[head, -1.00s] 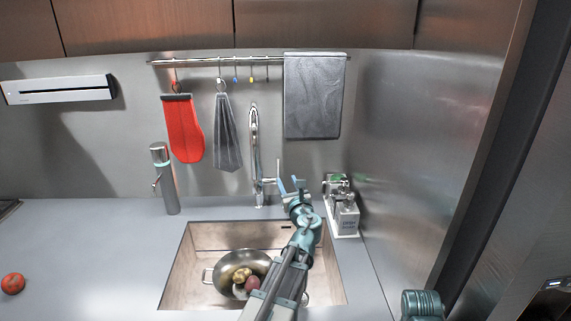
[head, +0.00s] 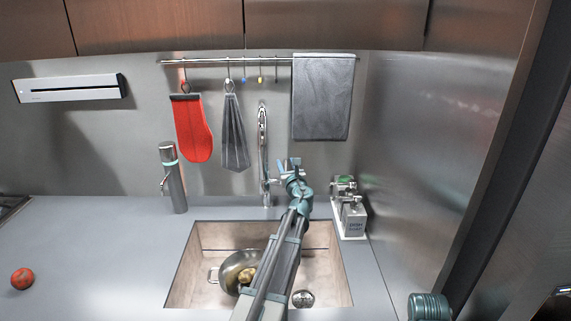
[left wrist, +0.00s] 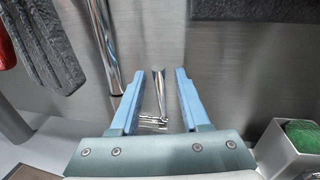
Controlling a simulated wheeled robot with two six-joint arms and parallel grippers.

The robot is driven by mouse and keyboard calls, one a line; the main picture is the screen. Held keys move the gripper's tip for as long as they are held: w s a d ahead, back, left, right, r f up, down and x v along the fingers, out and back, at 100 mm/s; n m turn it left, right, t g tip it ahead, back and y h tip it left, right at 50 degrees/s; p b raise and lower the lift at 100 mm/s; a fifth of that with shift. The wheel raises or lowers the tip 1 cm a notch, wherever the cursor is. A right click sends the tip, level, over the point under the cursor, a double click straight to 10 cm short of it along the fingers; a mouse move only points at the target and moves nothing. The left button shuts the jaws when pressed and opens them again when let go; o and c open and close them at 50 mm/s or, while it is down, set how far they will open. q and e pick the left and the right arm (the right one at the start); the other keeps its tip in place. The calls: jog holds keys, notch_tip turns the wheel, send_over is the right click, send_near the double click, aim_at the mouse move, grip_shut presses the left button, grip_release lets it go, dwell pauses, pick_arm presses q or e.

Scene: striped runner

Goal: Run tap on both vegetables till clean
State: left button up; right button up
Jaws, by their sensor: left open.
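The tap (head: 263,150) stands behind the sink, its tall spout upright. A pan (head: 228,270) sits in the sink with a yellowish vegetable (head: 246,274) in it. My left arm covers part of the pan, and the second vegetable is hidden. My left gripper (head: 291,165) is open just right of the tap, at the height of its lever. In the left wrist view its two blue fingers (left wrist: 160,74) are on either side of the metal tap lever (left wrist: 159,82), with gaps on both sides. The spout (left wrist: 104,45) rises left of the fingers. My right gripper is out of view.
A soap holder (head: 350,212) with a green sponge stands right of the tap, close to my left gripper. A soap dispenser (head: 173,180) stands left. A red mitt (head: 192,130) and grey cloths hang from the rail. A tomato (head: 22,278) lies on the left counter.

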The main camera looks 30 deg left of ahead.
pick_arm(q)
jog(key=shift+w+a, duration=0.35)
jog(key=shift+a, duration=0.05)
grip_shut()
dwell(1.3)
